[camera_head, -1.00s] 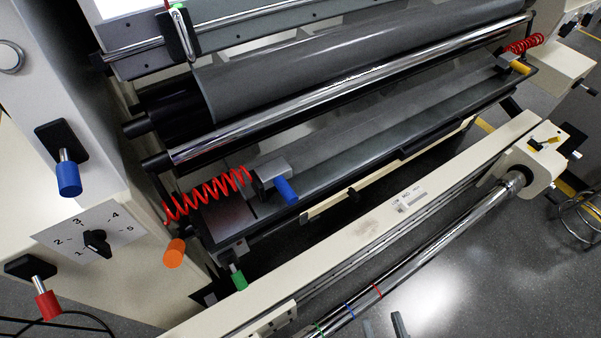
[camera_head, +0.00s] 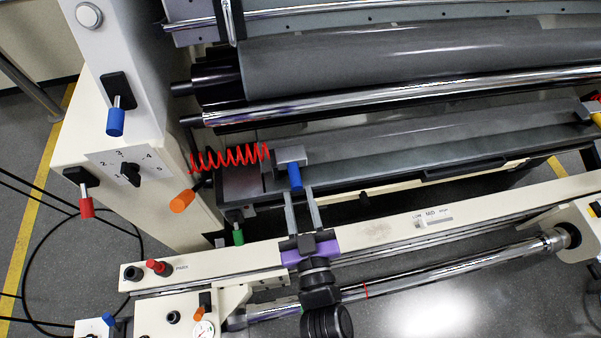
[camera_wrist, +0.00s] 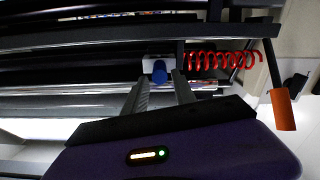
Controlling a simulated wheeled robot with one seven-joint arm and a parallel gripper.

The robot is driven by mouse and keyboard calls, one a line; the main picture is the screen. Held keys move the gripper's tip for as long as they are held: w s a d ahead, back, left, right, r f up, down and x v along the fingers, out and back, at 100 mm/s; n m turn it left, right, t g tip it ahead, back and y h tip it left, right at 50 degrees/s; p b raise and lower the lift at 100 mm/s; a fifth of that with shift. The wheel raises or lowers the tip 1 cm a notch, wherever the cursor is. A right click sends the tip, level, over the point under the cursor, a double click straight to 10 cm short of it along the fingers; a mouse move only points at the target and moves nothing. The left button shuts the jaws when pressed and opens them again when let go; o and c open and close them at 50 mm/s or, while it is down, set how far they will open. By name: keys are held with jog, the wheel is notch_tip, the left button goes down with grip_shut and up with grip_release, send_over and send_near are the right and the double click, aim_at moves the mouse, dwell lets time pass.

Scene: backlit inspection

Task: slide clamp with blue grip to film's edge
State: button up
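The clamp (camera_head: 291,155) is a small grey block with a blue grip (camera_head: 295,178). It sits near the left end of the long dark rail (camera_head: 400,172), beside the red coil spring. The grey film (camera_head: 400,62) hangs over the rollers behind it; where its lower left edge lies near the clamp is unclear. My gripper (camera_head: 299,192) is open, with its fingers reaching up toward the clamp from the front. In the wrist view, the blue grip (camera_wrist: 159,72) shows between and just beyond the fingertips (camera_wrist: 160,82). I cannot tell whether they touch it.
The red coil spring (camera_head: 228,158) and an orange handle (camera_head: 182,201) are left of the clamp. A green-tipped knob (camera_head: 238,236) hangs below. A yellow-grip clamp (camera_head: 596,117) sits at the rail's right end. A cream beam (camera_head: 400,225) crosses under my arm.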

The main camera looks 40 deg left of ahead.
aim_at(297, 189)
jog(key=shift+p+x, duration=0.4)
jog(key=shift+x, duration=2.65)
grip_shut()
